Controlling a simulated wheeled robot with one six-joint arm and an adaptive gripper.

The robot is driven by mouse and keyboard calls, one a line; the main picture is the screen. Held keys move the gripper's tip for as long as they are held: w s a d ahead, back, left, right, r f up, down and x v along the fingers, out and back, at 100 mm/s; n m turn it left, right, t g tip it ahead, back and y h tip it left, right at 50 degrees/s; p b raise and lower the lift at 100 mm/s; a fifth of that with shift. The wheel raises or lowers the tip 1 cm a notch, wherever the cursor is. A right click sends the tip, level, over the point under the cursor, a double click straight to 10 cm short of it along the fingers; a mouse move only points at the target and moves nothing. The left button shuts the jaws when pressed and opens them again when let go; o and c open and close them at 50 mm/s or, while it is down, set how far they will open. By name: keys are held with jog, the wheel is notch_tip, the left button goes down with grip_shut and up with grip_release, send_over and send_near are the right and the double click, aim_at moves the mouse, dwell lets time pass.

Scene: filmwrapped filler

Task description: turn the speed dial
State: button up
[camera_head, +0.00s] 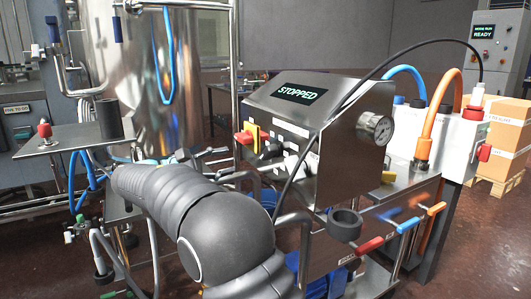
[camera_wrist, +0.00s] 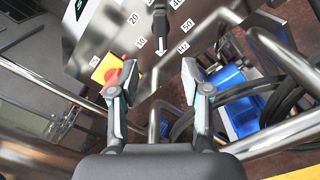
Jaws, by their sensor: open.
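The speed dial (camera_wrist: 160,22) is a dark knob at the top of the wrist view, with a white pointer end facing down the picture. Printed numbers from 10 to 50 and "Hz" ring it. My gripper (camera_wrist: 160,82) is open and empty. Its two fingertips lie below the knob in the picture, one to each side, with a gap between them and no visible contact. In the head view, the steel control box (camera_head: 330,130) carries a lit "STOPPED" display (camera_head: 299,92). My arm fills the lower middle there and partly covers the area before the box.
A red and yellow switch (camera_wrist: 108,72) sits left of the dial, close to my left finger. Pipes, a black cable and coloured valve handles (camera_head: 370,245) crowd the front right. A steel tank (camera_head: 165,75) stands behind.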

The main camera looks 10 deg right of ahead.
aim_at(264, 154)
jog(key=x, duration=1.3)
jog(key=shift+d, duration=0.15)
grip_shut()
